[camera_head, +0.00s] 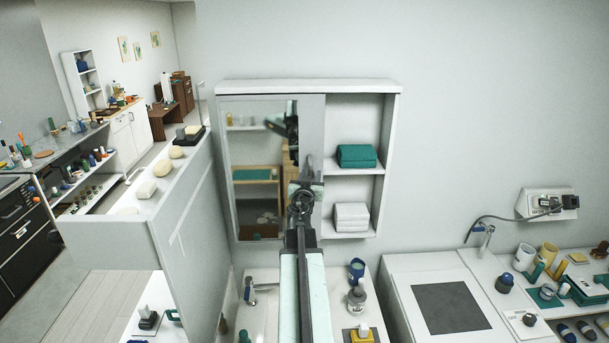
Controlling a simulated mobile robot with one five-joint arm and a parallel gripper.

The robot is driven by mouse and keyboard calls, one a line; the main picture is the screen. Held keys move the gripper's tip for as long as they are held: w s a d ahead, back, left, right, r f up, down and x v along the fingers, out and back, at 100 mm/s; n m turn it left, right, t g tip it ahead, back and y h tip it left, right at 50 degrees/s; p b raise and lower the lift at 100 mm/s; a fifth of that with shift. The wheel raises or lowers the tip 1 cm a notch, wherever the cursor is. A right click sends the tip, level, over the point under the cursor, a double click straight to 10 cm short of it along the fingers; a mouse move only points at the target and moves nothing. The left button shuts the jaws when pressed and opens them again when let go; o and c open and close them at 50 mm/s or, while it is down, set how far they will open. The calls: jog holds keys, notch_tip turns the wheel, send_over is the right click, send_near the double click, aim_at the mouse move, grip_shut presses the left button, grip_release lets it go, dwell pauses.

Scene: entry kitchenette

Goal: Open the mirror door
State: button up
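The mirror door (256,148) covers the left part of a white wall cabinet (310,87). It looks closed, lying flat with the cabinet front, and it reflects shelves and part of my dark arm. A plain pale strip (311,125) runs down its right side, beside the open shelves. My arm reaches up from the bottom middle. My gripper (305,182) is in front of this strip, near the mirror's right edge. The fingers are small and dark and blend with the arm and reflection. I cannot tell whether they touch the door or are open. Any handle there is hidden.
A low partition wall (190,225) stands close on the left.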

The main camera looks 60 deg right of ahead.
jog(key=shift+w+d, duration=0.25)
jog(key=shift+d, duration=0.15)
jog(key=shift+a, duration=0.1)
grip_shut()
dwell(1.0)
